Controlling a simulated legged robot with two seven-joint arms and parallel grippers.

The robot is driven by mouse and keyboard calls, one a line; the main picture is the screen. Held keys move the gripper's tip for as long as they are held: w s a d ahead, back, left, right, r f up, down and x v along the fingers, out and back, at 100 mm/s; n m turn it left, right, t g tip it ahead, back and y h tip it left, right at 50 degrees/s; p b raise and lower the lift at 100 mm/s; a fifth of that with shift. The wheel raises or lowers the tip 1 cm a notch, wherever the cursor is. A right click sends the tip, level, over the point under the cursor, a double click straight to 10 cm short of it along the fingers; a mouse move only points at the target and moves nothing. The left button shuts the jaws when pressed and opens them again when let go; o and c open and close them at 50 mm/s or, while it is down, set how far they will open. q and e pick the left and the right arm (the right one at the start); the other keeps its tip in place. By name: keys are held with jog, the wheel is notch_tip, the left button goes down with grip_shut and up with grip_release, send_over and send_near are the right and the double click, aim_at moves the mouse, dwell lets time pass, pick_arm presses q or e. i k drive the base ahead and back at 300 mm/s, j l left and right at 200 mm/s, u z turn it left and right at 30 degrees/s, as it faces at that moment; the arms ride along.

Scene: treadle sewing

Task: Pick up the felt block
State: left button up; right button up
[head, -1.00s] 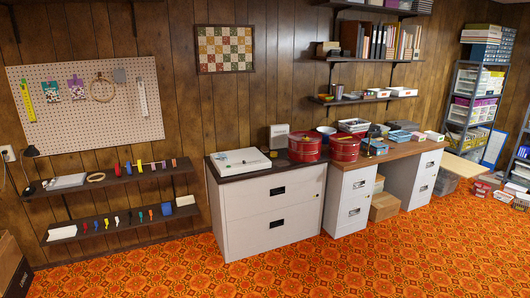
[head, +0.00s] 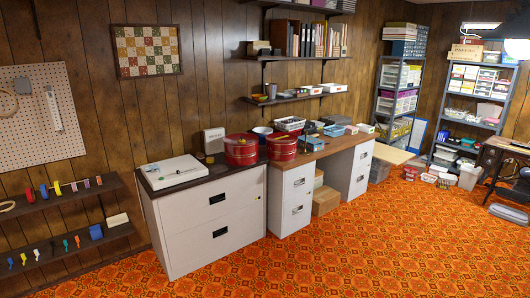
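I cannot pick out a felt block for certain in the head view. A blue block (head: 95,232) and a cream block-like item (head: 117,219) sit at the right end of the lower wall shelf at left, but their material is too small to tell. Neither of my grippers is in view.
A low cabinet (head: 210,228) with a white case on top stands mid-left, beside a wooden-topped desk (head: 318,146). Two red tins (head: 281,147) stand there. Storage racks (head: 398,98) fill the back right; a dark table (head: 507,148) is at the right edge.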

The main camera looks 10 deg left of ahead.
aim_at(200, 156)
jog(key=i, duration=1.15)
jog(key=i+u, duration=0.15)
jog(key=i, duration=1)
jog(key=i+l, duration=0.2)
jog(key=i, duration=0.95)
jog(key=i+j+u, duration=0.2)
jog(key=i+u, duration=0.25)
jog(key=i, duration=0.5)
jog(key=i+l+u, duration=0.1)
jog(key=i+u, duration=0.35)
jog(key=i, duration=0.45)
